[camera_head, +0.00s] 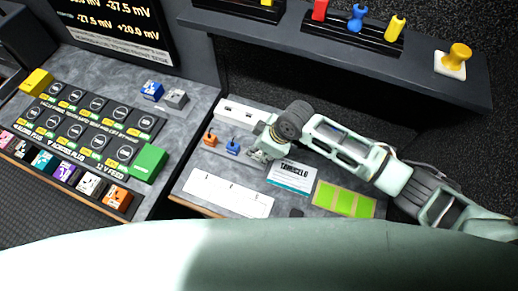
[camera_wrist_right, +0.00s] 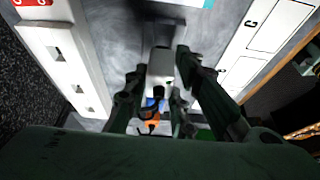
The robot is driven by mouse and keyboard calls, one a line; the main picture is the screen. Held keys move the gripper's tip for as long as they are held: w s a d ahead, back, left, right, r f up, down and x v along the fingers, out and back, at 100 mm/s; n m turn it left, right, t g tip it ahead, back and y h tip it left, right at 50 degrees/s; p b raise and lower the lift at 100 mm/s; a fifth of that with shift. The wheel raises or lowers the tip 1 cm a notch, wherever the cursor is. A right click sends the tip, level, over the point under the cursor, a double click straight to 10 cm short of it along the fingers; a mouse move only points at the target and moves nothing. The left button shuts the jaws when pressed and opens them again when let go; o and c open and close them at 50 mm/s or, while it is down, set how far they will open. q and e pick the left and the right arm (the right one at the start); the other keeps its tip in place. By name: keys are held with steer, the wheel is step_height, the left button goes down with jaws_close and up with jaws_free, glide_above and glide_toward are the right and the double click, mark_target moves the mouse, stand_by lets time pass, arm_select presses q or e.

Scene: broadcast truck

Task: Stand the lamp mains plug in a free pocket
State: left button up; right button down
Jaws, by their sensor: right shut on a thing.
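My right gripper (camera_head: 262,152) is low over the grey bench. In the right wrist view its fingers (camera_wrist_right: 160,85) are shut on a pale grey block (camera_wrist_right: 160,66), which looks like the lamp mains plug. Its lower end is hard to make out. A white block (camera_head: 240,112) with dark square openings stands behind the gripper; in the wrist view it is at the left (camera_wrist_right: 68,62), apart from the held plug. Its visible openings look empty. A blue plug (camera_head: 232,147) and an orange plug (camera_head: 210,138) stand beside the gripper. My left gripper is not in view.
A shelf (camera_head: 290,25) with coloured pieces overhangs at the back. A button panel (camera_head: 90,120) is at the left.

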steer(key=shift+f+b, duration=0.85)
steer(key=shift+f, duration=0.45)
steer(key=c, duration=1.4)
jaws_free()
steer(key=shift+d+r, duration=0.1)
steer(key=shift+r, duration=0.15)
steer(key=v, duration=0.7)
steer(key=shift+s, duration=0.1)
